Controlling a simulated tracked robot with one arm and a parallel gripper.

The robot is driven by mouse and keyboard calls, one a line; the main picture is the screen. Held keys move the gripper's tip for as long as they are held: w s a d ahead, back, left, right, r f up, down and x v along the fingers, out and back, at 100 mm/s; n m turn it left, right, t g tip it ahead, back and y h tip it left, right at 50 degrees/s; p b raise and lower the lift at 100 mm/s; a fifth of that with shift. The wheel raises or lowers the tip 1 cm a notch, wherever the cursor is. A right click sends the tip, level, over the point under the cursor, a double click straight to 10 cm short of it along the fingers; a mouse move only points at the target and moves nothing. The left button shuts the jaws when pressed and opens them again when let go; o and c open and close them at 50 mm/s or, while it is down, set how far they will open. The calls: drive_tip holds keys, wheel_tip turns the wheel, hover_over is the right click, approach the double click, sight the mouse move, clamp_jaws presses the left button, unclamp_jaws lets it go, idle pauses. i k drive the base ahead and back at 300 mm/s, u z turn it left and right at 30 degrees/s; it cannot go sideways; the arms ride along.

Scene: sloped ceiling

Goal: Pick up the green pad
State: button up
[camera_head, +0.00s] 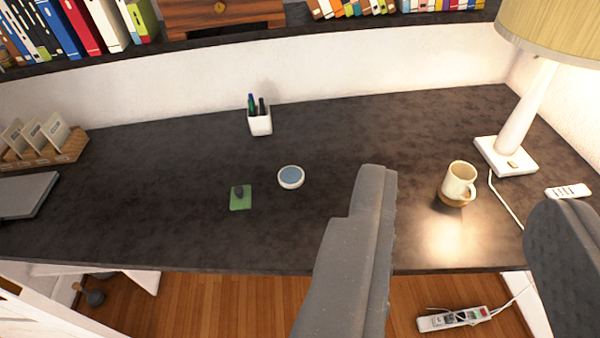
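The green pad (240,203) is a small flat square lying on the dark desk, left of the middle of the view. A small dark object (238,191) sits on its upper part. My gripper (465,200) is in the foreground at the right, with its two grey fingers wide apart. It is open, and no object shows held in it. The pad lies to the left of the left finger, farther off and clear of it.
A round white-and-blue disc (291,177) lies close right of the pad. A pen cup (260,122) stands behind. A mug (459,181) on a coaster and a lamp (518,120) stand right. The desk (130,200) is clear left of the pad.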

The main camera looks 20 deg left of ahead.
sight(241, 196)
drive_tip(key=u, duration=0.05)
drive_tip(key=i, duration=1.5)
drive_tip(key=u, duration=0.75)
